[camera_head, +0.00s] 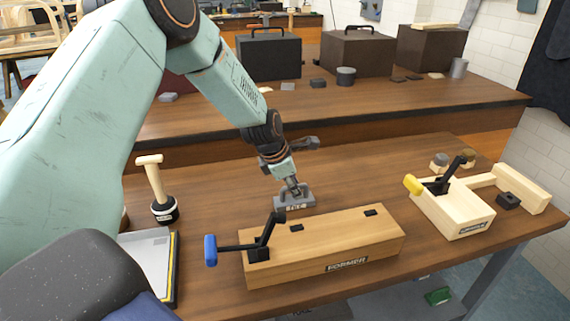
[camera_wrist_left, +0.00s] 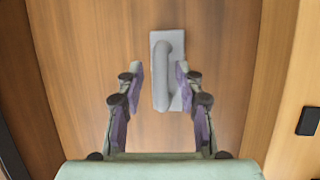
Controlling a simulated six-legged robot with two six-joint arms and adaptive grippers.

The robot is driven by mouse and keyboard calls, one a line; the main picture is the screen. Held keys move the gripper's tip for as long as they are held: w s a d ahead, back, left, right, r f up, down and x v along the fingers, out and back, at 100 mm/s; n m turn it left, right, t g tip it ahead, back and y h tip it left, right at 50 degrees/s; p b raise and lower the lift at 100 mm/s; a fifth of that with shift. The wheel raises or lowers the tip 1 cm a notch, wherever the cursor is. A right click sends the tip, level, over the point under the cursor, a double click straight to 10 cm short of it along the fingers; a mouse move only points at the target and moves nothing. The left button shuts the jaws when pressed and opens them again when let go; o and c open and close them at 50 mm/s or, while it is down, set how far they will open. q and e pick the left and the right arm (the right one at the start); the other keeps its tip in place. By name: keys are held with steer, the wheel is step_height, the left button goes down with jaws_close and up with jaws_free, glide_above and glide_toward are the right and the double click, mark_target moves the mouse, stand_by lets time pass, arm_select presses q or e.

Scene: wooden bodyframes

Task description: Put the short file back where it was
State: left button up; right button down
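The short file appears to be the small grey tool (camera_head: 296,201) with a raised handle and a small label, lying on the wooden bench behind the long wooden block. In the left wrist view it is a grey plate with a rounded handle (camera_wrist_left: 163,75). My left gripper (camera_head: 291,188) points down at it from above. In the wrist view the left gripper's fingers (camera_wrist_left: 160,76) are apart, one on each side of the handle, with a visible gap on the left side. No firm hold shows. My right gripper is in neither view.
The long wooden block (camera_head: 325,246) with a blue-tipped lever stands in front. A pale wooden fixture (camera_head: 458,217) with a yellow-tipped lever is at right. A mallet (camera_head: 163,205) and a grey tray (camera_head: 150,262) are at left. Dark cases (camera_head: 268,57) stand on the bench behind.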

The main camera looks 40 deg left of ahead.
arm_select(q)
steer(key=p+v, duration=0.3)
steer(key=v, duration=0.2)
steer(key=shift+w, duration=0.1)
step_height(320, 180, up, 5)
steer(key=p, duration=0.6)
glide_above(288, 202)
steer(key=s, duration=0.2)
steer(key=shift+s+a, duration=0.1)
steer(key=shift+a, duration=0.25)
